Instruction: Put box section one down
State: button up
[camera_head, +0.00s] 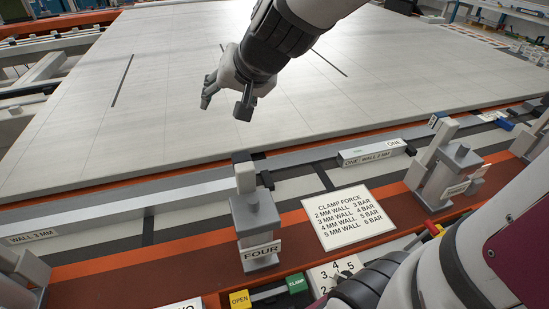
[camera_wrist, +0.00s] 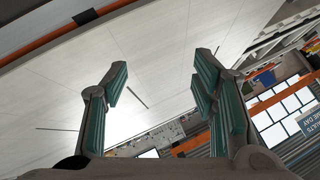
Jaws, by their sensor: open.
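Box section one (camera_head: 372,153) is a short grey bar labelled "ONE WALL 2 MM". It lies along the near edge of the big pale panel (camera_head: 180,90), on the jig's rail, right of the clamp post marked "FOUR" (camera_head: 260,215). My gripper (camera_head: 228,98) is above the panel, up and left of box section one, and apart from it. In the wrist view its two teal-padded fingers (camera_wrist: 160,95) are spread wide with nothing between them. Box section one does not show in the wrist view.
A clamp-force card (camera_head: 349,215) lies on the orange-brown jig edge, with OPEN (camera_head: 239,299) and CLAMP (camera_head: 296,284) buttons and a numbered dial (camera_head: 335,273) in front. More clamp posts (camera_head: 455,170) stand at right. A long bar marked "WALL 3 MM" (camera_head: 35,237) lies at left.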

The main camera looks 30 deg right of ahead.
jog(key=s+f+n+g+h, duration=0.1)
jog(key=s+n+g, duration=0.4)
jog(key=s, duration=2)
jog(key=shift+s+d+f+n+g+h, duration=0.3)
jog(key=shift+s+d+f+g, duration=0.1)
jog(key=shift+f, duration=0.2)
jog(key=shift+r, duration=0.15)
notch_tip(320, 180, up, 6)
jog(key=t+p, duration=0.1)
jog(key=p, duration=0.4)
jog(key=shift+w+r, duration=0.1)
